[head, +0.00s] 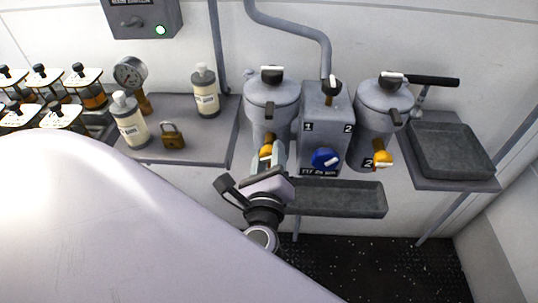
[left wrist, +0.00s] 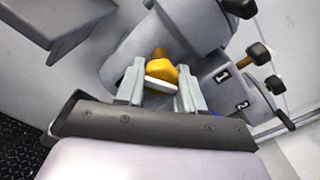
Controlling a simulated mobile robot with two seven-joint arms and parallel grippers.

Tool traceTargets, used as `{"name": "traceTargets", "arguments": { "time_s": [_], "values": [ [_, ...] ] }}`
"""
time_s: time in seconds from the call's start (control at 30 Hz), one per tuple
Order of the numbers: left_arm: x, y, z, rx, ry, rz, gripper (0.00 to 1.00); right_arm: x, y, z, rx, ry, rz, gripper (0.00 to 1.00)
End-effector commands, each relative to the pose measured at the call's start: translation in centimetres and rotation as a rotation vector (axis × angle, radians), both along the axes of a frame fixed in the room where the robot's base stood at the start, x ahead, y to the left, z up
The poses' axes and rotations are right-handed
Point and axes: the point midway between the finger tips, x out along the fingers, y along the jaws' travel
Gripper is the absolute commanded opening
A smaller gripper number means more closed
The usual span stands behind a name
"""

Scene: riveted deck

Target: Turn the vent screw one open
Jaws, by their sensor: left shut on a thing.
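The left grey filter canister (head: 272,98) stands beside the box face marked 1 and has a dark knob (head: 271,75) on its lid. A yellow knob with a pale bar (head: 266,150) sits low on its front; it also shows in the left wrist view (left wrist: 161,74). I cannot tell from a label which one is vent screw one. My left gripper (head: 272,160) is shut on the yellow knob, with one finger on each side of the bar in the left wrist view. The fingers partly hide the knob in the head view. My right gripper is not in view.
A second canister (head: 383,105) with a yellow knob (head: 382,158) stands to the right. A box (head: 326,110) with a blue knob (head: 325,159) is between them, above a grey trough (head: 345,198).

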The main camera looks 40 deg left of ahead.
Motion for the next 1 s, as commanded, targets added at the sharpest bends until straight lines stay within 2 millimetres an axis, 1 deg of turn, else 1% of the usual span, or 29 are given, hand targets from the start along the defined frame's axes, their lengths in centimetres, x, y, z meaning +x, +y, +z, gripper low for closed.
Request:
{"name": "traceTargets", "arguments": {
  "time_s": [0.03,0.37,0.6,1.0],
  "values": [
    [-0.1,0.0,-0.3,-0.041,-0.018,0.003,0.07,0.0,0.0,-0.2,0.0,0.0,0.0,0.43],
    [-0.1,-0.1,-0.4,-0.309,-0.184,0.003,0.07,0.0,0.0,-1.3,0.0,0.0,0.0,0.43],
    [-0.1,-0.1,-0.4,-0.503,-0.302,0.004,0.07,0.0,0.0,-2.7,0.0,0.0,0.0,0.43],
    [0.0,-0.1,-0.3,-0.76,-0.462,0.004,0.07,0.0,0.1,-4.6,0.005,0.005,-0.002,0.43]
  ]
}}
